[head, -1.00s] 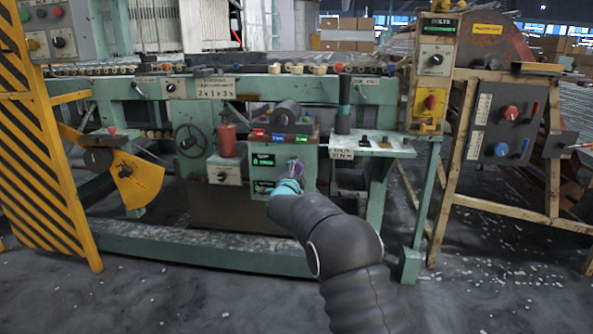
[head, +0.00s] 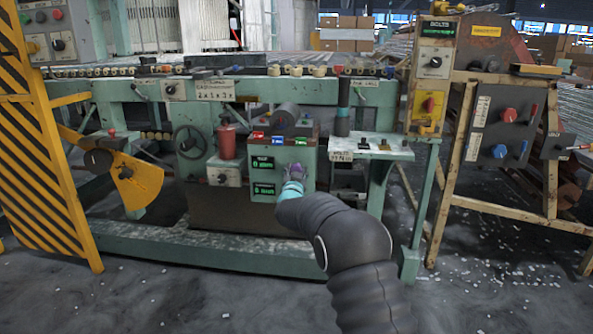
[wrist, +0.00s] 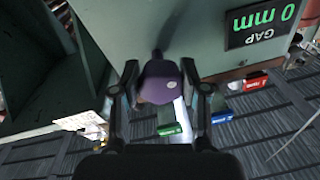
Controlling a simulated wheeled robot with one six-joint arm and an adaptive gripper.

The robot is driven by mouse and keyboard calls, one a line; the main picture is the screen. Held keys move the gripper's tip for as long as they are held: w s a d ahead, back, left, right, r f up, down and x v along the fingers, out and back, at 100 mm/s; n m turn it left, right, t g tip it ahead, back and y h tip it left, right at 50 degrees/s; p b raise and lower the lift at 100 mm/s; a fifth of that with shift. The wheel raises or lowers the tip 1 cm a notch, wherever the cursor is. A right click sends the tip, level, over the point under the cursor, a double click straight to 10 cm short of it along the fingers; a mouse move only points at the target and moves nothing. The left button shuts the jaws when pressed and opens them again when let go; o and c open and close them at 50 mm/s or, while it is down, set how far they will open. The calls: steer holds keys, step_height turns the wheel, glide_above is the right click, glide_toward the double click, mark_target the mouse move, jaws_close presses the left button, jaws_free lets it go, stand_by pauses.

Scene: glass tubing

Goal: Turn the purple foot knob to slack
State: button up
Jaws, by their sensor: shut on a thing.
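The purple knob (wrist: 160,82) sits on the front of a green control box, between the two fingers of my gripper (wrist: 160,92) in the wrist view. The fingers are closed on its sides. In the head view the purple knob (head: 296,171) shows just beyond the end of my arm, and my gripper (head: 293,183) is mostly hidden behind the arm's last link. A dark display (wrist: 262,22) reading "GAP 0 mm" is beside the knob in the wrist view. Two displays show left of it in the head view, too small to read surely.
Red, green and blue labelled tabs (head: 279,139) line the top edge of the box (head: 311,160). A red cylinder (head: 227,142) and a handwheel (head: 190,141) stand to the left. A small shelf (head: 370,152) juts out at right. The floor in front is open.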

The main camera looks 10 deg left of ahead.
steer(key=shift+r+n+p, duration=0.15)
steer(key=shift+n+p, duration=0.4)
steer(key=shift+n, duration=1.45)
steer(key=shift+y, duration=0.4)
steer(key=o, duration=1.2)
steer(key=shift+c, duration=0.2)
steer(key=s+f, duration=0.1)
steer(key=s, duration=1.1)
steer(key=shift+d, duration=0.35)
steer(key=shift+f, duration=0.1)
